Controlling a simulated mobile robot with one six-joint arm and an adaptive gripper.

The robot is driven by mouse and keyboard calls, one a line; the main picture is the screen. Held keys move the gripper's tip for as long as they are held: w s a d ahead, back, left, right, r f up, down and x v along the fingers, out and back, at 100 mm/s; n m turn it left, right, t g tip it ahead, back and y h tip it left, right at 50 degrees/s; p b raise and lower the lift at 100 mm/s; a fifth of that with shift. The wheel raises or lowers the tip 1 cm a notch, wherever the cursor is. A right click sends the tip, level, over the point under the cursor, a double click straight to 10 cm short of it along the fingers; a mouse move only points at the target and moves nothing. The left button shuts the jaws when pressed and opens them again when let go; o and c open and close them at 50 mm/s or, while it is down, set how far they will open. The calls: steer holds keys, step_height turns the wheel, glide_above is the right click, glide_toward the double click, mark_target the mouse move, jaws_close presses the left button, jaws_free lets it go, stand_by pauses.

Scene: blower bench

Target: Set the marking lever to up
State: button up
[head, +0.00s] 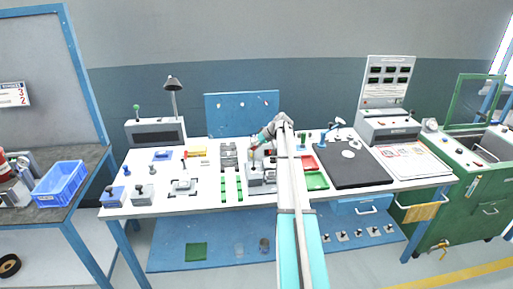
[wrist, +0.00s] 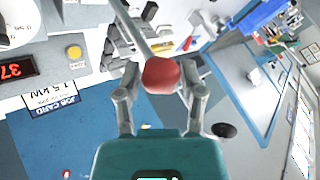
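The lever with a round red knob (wrist: 161,75) shows in the wrist view; its pale rod runs up and left from the knob. My gripper (wrist: 160,78) has its fingers on either side of the knob. A gap shows at the left finger; the right finger is close to the knob, and I cannot tell if it touches. In the head view my gripper (head: 260,146) is over a grey machine (head: 262,178) at the middle of the white bench (head: 215,205). My arm hides part of that area, and the lever's exact setting is unclear.
Green rails (head: 231,188) stand left of the grey machine. Red (head: 302,163) and green (head: 317,181) trays and a black mat (head: 355,168) lie to the right. In the wrist view a yellow button (wrist: 74,53), a red display (wrist: 15,69) and a job card (wrist: 53,98) are at left.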

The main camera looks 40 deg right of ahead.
steer(key=shift+o, duration=1.3)
steer(key=shift+s, duration=0.1)
